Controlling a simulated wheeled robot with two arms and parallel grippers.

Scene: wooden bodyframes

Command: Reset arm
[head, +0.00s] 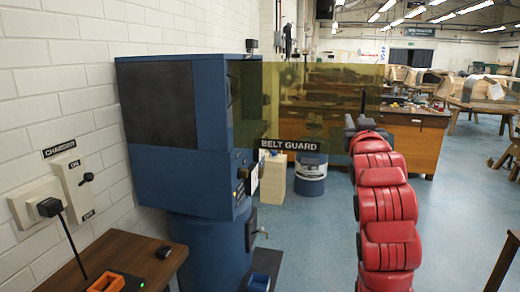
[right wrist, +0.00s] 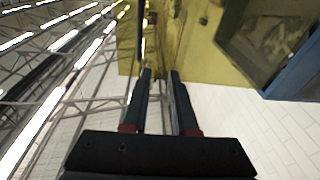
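My right arm, red and segmented, reaches up from the bottom of the head view. Its dark gripper (head: 360,126) is at the lower right part of the translucent yellow belt guard. In the right wrist view the two dark fingers of my right gripper (right wrist: 160,73) stand apart with a gap between them, and I see nothing held. The belt guard (head: 310,90), with a black "BELT GUARD" label, extends right from the blue machine (head: 160,165). The guard also shows in the right wrist view (right wrist: 200,30). Whether the gripper touches it I cannot tell. My left gripper is not in view.
A white brick wall with a charger socket (head: 40,203) and an on/off switch (head: 75,183) is at the left. A wooden table (head: 130,250) stands at lower left. Wooden workbenches (head: 412,140) are behind. Blue floor is open between the machine and my arm.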

